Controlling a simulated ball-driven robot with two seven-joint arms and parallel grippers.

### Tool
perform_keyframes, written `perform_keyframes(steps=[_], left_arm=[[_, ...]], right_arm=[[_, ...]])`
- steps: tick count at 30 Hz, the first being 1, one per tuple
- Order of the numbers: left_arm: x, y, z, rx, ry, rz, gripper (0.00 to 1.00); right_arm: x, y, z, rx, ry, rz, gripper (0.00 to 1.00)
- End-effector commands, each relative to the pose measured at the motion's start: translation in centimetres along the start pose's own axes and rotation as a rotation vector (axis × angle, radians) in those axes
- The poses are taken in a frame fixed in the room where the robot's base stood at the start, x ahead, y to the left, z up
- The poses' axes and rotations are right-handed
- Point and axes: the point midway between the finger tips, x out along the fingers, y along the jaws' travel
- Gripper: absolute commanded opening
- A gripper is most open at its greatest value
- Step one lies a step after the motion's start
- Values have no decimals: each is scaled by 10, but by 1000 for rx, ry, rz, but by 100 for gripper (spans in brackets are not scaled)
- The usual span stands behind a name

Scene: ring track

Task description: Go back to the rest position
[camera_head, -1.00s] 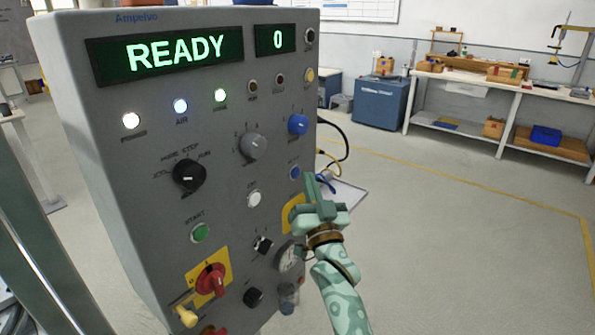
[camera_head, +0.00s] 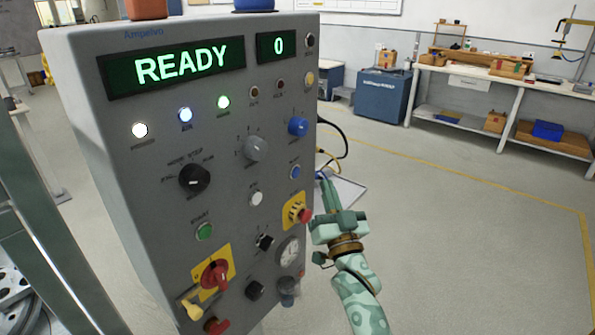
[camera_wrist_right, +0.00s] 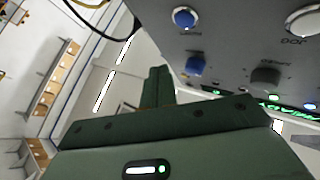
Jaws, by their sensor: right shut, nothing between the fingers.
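My right gripper (camera_head: 328,192) is shut and empty in the head view. It is just right of the grey control panel (camera_head: 120,180), beside the yellow plate with a red button (camera_head: 304,215). Its green fingers (camera_wrist_right: 157,88) also show pressed together in the right wrist view, with the panel's blue button (camera_wrist_right: 185,18) and knobs above and to their right. Nothing is between the fingers. My left gripper is not in either view.
The panel display (camera_head: 172,66) reads READY and 0. A blue cabinet (camera_head: 382,97) and a workbench (camera_head: 480,75) stand at the back. The floor (camera_head: 470,240) on the right is clear. A metal post (camera_head: 50,250) stands at the left edge.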

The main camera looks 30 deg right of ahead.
Motion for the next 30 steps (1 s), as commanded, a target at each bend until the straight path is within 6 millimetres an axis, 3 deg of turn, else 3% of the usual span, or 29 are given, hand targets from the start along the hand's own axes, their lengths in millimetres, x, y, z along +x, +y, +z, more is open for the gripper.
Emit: perform_keyframes(steps=[22, 26, 30], left_arm=[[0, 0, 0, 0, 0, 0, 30], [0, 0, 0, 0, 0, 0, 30], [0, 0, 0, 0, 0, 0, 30]], right_arm=[[-5, -1, 7, -32, -45, -3, 0], [-36, -2, 34, -181, -256, -19, 0], [-110, 2, 71, -456, -632, -74, 0]])
